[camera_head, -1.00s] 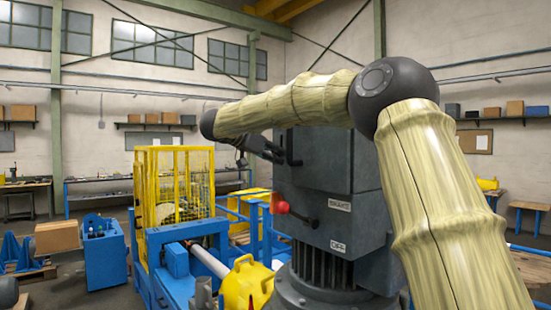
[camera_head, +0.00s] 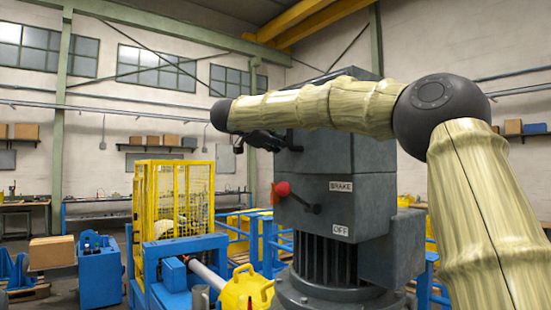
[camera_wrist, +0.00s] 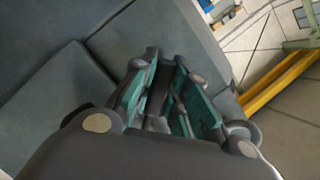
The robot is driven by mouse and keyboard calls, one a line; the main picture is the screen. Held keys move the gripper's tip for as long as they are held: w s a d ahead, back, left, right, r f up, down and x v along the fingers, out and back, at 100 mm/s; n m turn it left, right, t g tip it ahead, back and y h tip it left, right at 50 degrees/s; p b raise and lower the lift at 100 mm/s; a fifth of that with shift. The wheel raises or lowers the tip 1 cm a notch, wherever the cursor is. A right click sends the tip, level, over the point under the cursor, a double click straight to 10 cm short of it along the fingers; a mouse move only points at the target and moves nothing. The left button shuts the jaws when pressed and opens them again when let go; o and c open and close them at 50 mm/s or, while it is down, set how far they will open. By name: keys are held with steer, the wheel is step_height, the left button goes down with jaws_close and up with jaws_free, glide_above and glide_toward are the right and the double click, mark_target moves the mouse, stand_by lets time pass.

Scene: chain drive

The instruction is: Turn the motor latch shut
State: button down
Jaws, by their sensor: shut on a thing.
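The grey motor housing (camera_head: 345,155) stands in the middle of the head view. The motor latch (camera_head: 295,142) is a small dark handle on the upper left part of its front side. My gripper (camera_head: 272,143) reaches it from the left and is shut on it. In the wrist view my gripper (camera_wrist: 168,72) has its teal-padded fingers on either side of a dark narrow piece, the latch, close to the grey housing face. The fingers hide much of the latch, and its exact angle cannot be told.
A brake lever with a red knob (camera_head: 281,189) sticks out below my gripper, near the BRAKE and OFF labels. A yellow mesh cage (camera_head: 180,200) and blue machine frame stand to the left.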

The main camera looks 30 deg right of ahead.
steer(key=m+t+b, duration=0.1)
steer(key=m+b, duration=0.1)
steer(key=b, duration=0.1)
steer(key=m+h+b, duration=0.1)
steer(key=m+b, duration=0.1)
steer(key=b, duration=0.2)
steer(key=shift+f+t, duration=0.3)
steer(key=shift+t, duration=0.1)
steer(key=m+b, duration=0.1)
steer(key=b, duration=0.1)
steer(key=shift+r+m+h+b, duration=0.2)
steer(key=shift+m+h+b, duration=0.2)
steer(key=shift+r, duration=0.1)
steer(key=c, duration=1.4)
jaws_free()
steer(key=v, duration=1.2)
steer(key=shift+d, duration=0.1)
